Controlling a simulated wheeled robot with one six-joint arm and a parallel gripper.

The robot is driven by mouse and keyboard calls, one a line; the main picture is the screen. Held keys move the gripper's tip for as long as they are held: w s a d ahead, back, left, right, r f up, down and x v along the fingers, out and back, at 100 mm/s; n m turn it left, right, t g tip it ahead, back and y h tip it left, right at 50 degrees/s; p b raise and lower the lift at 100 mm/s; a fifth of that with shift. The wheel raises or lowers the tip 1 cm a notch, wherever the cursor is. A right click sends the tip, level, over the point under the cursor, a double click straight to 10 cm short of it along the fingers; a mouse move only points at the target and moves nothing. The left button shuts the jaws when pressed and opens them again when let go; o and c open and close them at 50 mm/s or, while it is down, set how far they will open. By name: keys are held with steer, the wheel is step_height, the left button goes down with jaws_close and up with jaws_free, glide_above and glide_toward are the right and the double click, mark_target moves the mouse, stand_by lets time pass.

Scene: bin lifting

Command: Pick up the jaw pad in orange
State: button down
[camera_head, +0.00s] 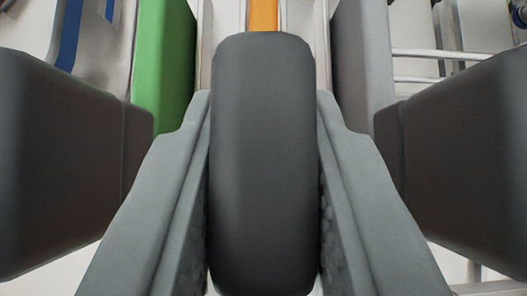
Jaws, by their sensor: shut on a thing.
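My gripper (265,190) fills the lower part of the view, its two grey fingers on either side of a dark grey rounded block. The fingers press on both sides of this block, which is the near part of the jaw pad (264,130). An orange strip (264,14) shows directly beyond the block at the top edge, in line with it, and looks like the jaw pad's orange part. The rest of the orange part is hidden behind the dark block.
A green piece (163,60) stands close on the left and a grey piece (362,60) close on the right. A blue strip (70,35) lies at the upper left. White surfaces and pale rails (440,55) show at the upper right.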

steer(key=shift+r, duration=0.1)
step_height(320, 180, up, 8)
steer(key=shift+w+r, duration=0.1)
steer(key=shift+r, duration=0.85)
steer(key=shift+s, duration=0.2)
